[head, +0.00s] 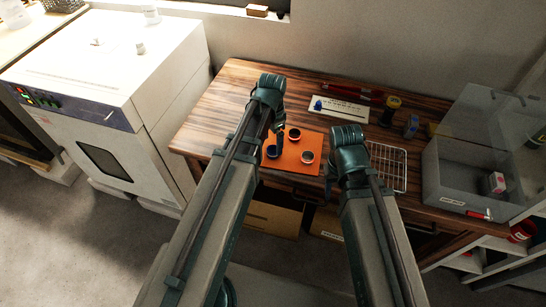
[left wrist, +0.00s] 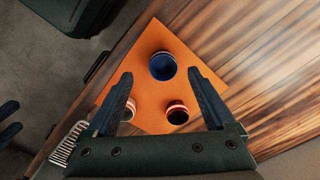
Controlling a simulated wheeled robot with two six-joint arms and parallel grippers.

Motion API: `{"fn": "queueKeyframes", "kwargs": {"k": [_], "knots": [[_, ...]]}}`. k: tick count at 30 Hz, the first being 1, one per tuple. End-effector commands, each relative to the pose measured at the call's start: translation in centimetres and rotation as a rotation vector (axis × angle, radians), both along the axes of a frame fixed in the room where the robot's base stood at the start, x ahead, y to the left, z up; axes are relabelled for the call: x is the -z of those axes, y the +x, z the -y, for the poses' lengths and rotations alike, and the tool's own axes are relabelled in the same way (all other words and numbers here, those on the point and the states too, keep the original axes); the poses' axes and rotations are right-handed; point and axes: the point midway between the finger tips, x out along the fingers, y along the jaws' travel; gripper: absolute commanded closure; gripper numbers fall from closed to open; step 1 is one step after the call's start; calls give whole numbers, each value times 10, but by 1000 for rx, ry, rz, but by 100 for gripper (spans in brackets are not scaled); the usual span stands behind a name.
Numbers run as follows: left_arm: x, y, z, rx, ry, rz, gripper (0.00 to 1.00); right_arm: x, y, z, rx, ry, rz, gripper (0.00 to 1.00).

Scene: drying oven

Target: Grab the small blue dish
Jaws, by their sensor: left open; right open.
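The small blue dish (left wrist: 162,66) sits on an orange mat (left wrist: 152,36), ahead of and between the spread fingers of my open left gripper (left wrist: 160,75) in the left wrist view. In the head view the blue dish (head: 272,152) is at the left of the mat (head: 290,166), partly hidden by my left arm. My left gripper (head: 274,136) hangs over that side, empty. Two other small dishes with pinkish rims (head: 294,134) (head: 307,157) stand on the mat. My right gripper (head: 329,184) is open at the mat's right, its fingers mostly hidden.
A wire rack (head: 388,168) lies right of my right arm on the wooden table (head: 228,105). A clear box (head: 455,180) stands at the right end. A white tray (head: 338,109) and bottles (head: 391,108) are at the back. A white oven (head: 110,60) stands left.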

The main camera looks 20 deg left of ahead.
Motion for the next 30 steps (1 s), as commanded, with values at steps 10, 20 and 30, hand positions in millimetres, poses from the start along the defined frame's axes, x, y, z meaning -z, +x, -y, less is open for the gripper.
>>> {"fn": "queueKeyframes", "kwargs": {"k": [10, 20, 30], "knots": [[16, 3, 0, 0, 0, 0, 12, 16, 0, 0, 0, 0, 0, 50], [52, 7, 1, 0, 0, 0, 12, 52, 0, 0, -1, 0, 0, 50], [51, 7, 1, 0, 0, 0, 23, 51, 0, 0, -1, 0, 0, 50]]}}
